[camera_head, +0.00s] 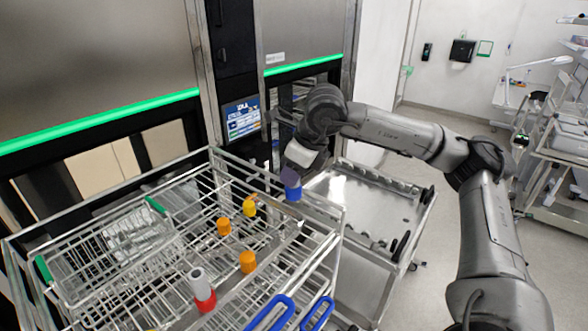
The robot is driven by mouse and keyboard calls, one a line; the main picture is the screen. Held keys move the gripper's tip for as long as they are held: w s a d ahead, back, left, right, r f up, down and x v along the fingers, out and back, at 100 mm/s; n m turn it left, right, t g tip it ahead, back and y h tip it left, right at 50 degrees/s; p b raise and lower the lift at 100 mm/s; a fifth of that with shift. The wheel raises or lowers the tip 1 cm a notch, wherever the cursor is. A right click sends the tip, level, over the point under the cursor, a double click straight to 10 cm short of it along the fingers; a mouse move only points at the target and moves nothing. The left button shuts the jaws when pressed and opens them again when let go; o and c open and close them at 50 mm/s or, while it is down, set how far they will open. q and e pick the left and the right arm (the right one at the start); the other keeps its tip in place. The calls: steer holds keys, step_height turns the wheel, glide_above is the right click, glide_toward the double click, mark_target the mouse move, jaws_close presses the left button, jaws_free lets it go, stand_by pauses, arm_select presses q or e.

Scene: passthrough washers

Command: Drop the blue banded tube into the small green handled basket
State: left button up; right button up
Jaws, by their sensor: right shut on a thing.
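My right gripper (291,174) is shut on the blue banded tube (293,192). The tube's blue part shows below the fingers, and its upper part is hidden by the gripper. It is over the right far side of the wire rack; I cannot tell whether it touches the rack. The small green handled basket (112,262), a wire basket with a green handle at each end, sits on the left part of the rack, well to the left of the gripper. My left gripper is not in view.
On the wire rack (330,212) stand a yellow piece (249,206), two orange pieces (224,227) and a grey tube with a red band (203,290). Blue handles (270,314) show at the near edge. A steel cart (365,205) stands right of the rack. Washers with green light strips are behind.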

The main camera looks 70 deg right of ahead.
steer(key=shift+w+a+f+n, duration=0.3)
steer(key=shift+a+f+n, duration=0.05)
steer(key=shift+n, duration=0.25)
